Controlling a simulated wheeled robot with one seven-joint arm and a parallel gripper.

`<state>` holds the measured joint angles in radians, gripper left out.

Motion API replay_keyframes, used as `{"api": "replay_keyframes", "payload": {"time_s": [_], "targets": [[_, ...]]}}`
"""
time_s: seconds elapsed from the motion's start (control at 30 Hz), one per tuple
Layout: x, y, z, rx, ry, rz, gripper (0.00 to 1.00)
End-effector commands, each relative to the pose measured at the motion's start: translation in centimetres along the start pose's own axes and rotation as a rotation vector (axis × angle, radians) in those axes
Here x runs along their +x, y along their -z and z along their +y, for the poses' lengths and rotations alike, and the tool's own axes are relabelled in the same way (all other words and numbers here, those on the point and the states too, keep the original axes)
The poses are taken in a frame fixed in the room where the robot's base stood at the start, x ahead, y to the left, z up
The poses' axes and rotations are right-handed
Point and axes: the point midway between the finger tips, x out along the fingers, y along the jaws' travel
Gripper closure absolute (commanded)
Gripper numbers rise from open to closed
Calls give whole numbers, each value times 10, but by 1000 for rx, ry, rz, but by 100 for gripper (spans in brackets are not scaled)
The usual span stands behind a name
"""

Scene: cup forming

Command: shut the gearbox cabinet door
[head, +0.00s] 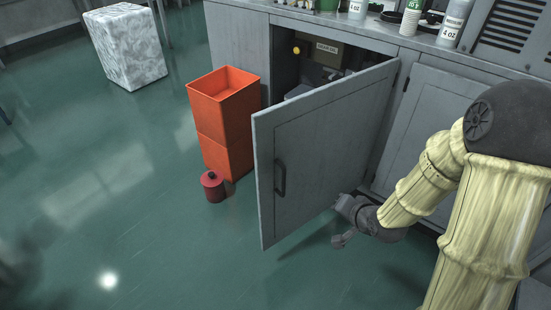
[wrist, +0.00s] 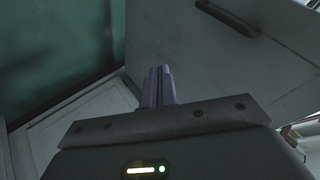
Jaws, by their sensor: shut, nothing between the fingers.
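The gearbox cabinet door (head: 325,145) is a grey panel that stands wide open, hinged at its right edge. Its dark handle (head: 280,178) is near the free left edge. In the wrist view the door (wrist: 215,65) fills the upper right, with the handle (wrist: 226,16) at the top. My gripper (head: 347,207) is low at the door's outer face, nearer the hinge side than the handle. In the wrist view its fingers (wrist: 158,85) are together and hold nothing. I cannot tell whether they touch the door.
Orange stacked bins (head: 223,120) stand left of the door, with a small red canister (head: 212,186) in front. Inside the open cabinet (head: 288,55) is a cardboard box (head: 322,50). Bottles (head: 411,15) stand on the counter. The green floor (head: 120,200) on the left is mostly clear.

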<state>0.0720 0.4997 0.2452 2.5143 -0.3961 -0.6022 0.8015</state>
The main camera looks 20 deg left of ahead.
Motion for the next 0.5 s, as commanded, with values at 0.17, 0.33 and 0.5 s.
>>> {"api": "replay_keyframes", "payload": {"time_s": [0.17, 0.33, 0.5], "targets": [[8, -8, -63, 249, 292, -31, 100], [4, -14, -102, 451, 499, -82, 100], [2, -15, -112, 510, 559, -98, 100]]}}
